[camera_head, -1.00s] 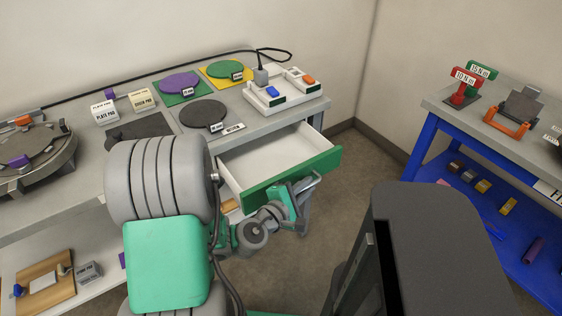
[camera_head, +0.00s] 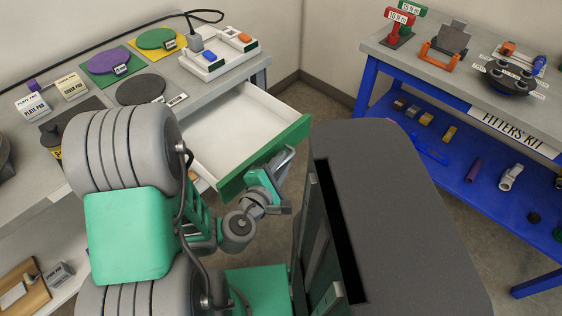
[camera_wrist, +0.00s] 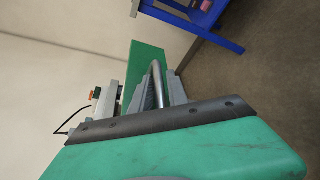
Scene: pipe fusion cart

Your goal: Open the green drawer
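The green drawer (camera_head: 262,158) stands well open under the right end of the grey workbench. Its white inside looks empty where it shows. My gripper (camera_head: 280,168) is at the drawer's front, at the metal bar handle. In the wrist view the drawer's green front (camera_wrist: 145,62) is ahead, and the bar handle (camera_wrist: 157,75) runs between the two grey fingers of my gripper (camera_wrist: 160,94). The fingers appear closed around the bar. My arm hides part of the drawer's left side.
The workbench top (camera_head: 215,88) holds purple and green discs, a dark disc and a white switch box (camera_head: 217,58). A blue-framed bench (camera_head: 390,72) stands at right with tools and a lower shelf. Bare floor lies between the benches.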

